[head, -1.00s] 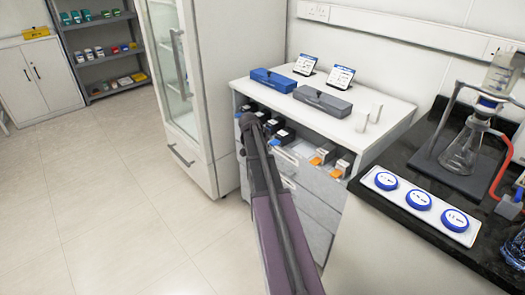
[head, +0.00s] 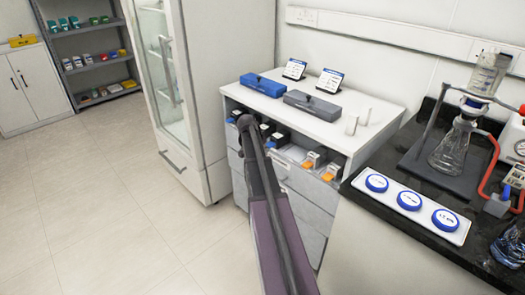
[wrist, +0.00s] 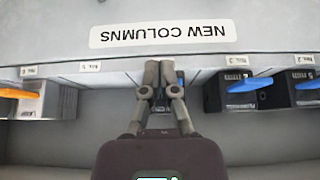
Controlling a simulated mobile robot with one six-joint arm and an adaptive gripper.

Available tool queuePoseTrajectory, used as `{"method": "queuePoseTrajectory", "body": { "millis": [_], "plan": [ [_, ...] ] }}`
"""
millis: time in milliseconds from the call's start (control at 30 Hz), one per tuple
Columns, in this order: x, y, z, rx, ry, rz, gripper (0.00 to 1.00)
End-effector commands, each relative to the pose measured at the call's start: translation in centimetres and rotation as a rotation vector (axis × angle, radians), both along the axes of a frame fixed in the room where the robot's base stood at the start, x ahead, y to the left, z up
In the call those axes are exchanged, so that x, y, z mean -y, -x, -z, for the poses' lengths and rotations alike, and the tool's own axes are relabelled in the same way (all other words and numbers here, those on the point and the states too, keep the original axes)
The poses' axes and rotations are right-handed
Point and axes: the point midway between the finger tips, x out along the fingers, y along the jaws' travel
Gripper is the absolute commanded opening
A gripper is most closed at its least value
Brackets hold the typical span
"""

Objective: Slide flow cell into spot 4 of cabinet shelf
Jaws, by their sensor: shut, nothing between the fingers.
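In the wrist view my gripper (wrist: 162,72) is shut and empty, its fingertips at the front edge of the cabinet shelf (wrist: 120,78). A small dark and blue thing, likely a cell, shows just behind the right finger, mostly hidden. Two dark boxes with blue tabs, one (wrist: 238,92) nearer and one (wrist: 303,90) at the right edge, stand to the right. A white box with an orange tab (wrist: 42,98) stands to the left. The slot between it and my gripper looks empty. Small position labels run along the edge, one hidden by my gripper. In the head view my arm hides the gripper.
An upside-down NEW COLUMNS label (wrist: 160,36) is above the shelf edge in the wrist view. In the head view, blue (head: 262,84) and grey (head: 311,103) cases lie on the cabinet top (head: 340,135). A dark bench (head: 375,215) with glassware stands right; a glass-door cabinet (head: 205,100) stands left.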

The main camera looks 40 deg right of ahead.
Motion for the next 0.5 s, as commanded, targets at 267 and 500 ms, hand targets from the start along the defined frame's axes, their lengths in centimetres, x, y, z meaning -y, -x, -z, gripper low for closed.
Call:
{"method": "queuePoseTrajectory", "body": {
  "millis": [267, 500],
  "plan": [
    [-0.1, 0.1, 0.0, 0.000, 0.000, 0.000, 0.00],
    [-1.5, 0.2, 0.0, -0.001, 0.000, 0.000, 0.00]
  ]
}}
